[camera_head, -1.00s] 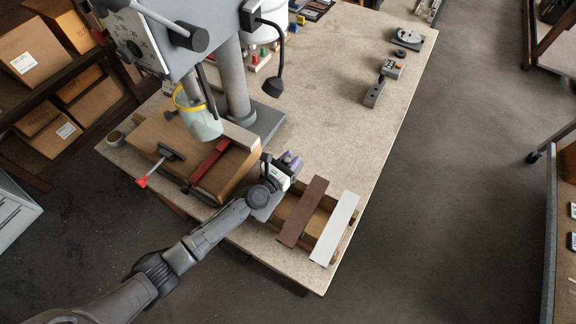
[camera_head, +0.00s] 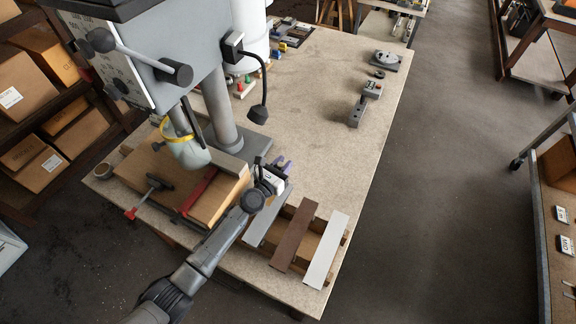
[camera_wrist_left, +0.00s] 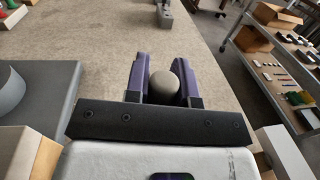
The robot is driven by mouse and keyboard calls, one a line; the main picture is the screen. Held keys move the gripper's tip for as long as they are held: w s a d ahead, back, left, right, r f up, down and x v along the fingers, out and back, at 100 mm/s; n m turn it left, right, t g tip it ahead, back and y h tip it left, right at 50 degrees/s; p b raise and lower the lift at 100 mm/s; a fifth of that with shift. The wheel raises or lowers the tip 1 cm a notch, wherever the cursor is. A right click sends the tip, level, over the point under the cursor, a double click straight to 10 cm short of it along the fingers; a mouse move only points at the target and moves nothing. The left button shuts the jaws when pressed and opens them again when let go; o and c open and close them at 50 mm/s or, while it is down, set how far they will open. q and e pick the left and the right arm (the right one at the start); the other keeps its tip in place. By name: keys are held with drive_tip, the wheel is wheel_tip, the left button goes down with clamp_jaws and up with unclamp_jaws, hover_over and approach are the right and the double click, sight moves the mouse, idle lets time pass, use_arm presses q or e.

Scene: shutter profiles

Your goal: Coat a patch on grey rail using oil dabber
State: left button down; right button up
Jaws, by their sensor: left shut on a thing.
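My right gripper is out of view.
A drill press (camera_head: 222,110) stands left of the gripper, with a wooden block (camera_head: 150,172) and red-handled clamps at its foot. A grey tool (camera_head: 357,112) lies farther back. The workbench (camera_head: 320,120) between is clear.

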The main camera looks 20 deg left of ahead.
use_arm(q)
wheel_tip(320, 180, up, 4)
drive_tip(key=p, duration=0.3)
drive_tip(key=shift+w+r, duration=0.1)
drive_tip(key=shift+a+r, duration=0.1)
idle(0.4)
